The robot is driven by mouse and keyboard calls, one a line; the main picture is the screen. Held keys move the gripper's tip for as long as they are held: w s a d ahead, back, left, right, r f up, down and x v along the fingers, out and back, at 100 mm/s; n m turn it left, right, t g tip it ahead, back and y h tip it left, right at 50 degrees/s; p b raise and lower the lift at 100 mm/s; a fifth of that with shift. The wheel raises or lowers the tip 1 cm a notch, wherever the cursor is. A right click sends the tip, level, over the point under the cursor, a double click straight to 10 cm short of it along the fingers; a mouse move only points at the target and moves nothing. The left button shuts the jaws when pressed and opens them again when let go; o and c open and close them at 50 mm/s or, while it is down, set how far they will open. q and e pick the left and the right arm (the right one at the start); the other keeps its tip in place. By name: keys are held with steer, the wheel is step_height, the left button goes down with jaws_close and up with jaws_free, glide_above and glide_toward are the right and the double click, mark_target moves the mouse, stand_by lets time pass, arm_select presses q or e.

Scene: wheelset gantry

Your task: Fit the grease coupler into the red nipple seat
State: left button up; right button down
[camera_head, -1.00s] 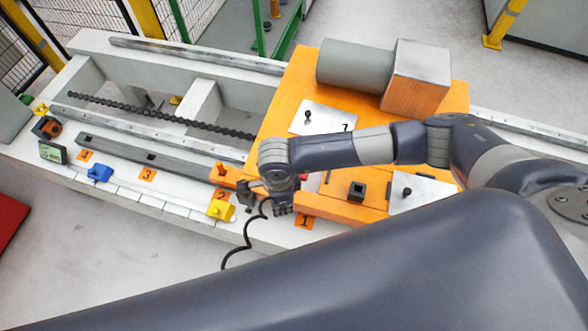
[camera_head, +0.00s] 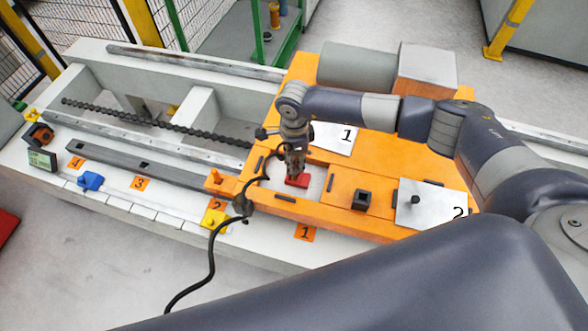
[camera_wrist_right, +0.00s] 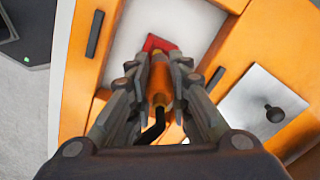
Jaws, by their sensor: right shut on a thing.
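My right gripper (camera_head: 296,172) points down over a pale recess in the orange carriage, directly above the red nipple seat (camera_head: 300,181). It is shut on the grease coupler (camera_wrist_right: 160,82), an orange-brown cylinder with a black hose (camera_head: 205,258) trailing from it. In the right wrist view the coupler lies between the fingers of the right gripper (camera_wrist_right: 160,75), its tip in front of the red seat (camera_wrist_right: 157,42). The tip overlaps the seat in the picture; I cannot tell whether they touch. My left gripper is not in view.
The orange carriage (camera_head: 330,218) carries plate 1 (camera_head: 334,138), plate 2 (camera_head: 425,203) and a black square socket (camera_head: 361,200). A dark chain (camera_head: 150,121) runs along the left trough.

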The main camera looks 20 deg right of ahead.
step_height(320, 180, down, 3)
steer(key=shift+s+r+b, duration=0.1)
steer(key=shift+b, duration=0.3)
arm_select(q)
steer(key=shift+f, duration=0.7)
arm_select(e)
steer(key=c, duration=1.5)
jaws_free()
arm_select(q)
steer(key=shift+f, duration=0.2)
